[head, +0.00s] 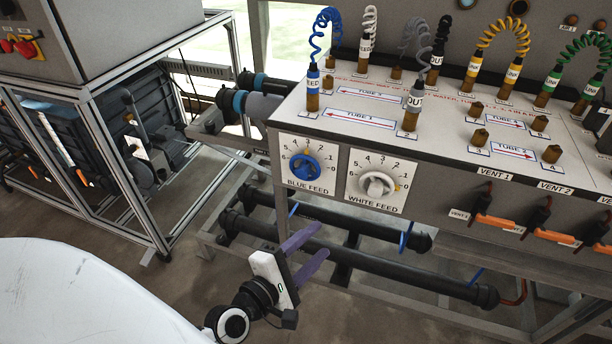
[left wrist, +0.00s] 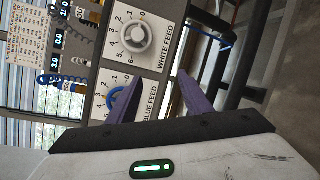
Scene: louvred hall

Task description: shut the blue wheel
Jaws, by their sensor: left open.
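The blue wheel (head: 304,167) is a round blue knob on the white BLUE FEED dial plate, on the left part of the bench's front panel. In the left wrist view the blue wheel (left wrist: 113,102) is partly hidden behind a finger. My left gripper (head: 318,242) has purple fingers, apart and empty, below the dial plates and clear of the wheel. Its fingers also show in the left wrist view (left wrist: 160,78). My right gripper is not in view.
The white wheel (head: 377,185) on the WHITE FEED plate sits just right of the blue one. Black pipes (head: 390,272) run below the panel. Orange vent handles (head: 497,222) line the right. A metal-framed cabinet (head: 110,150) stands at the left, with open floor between.

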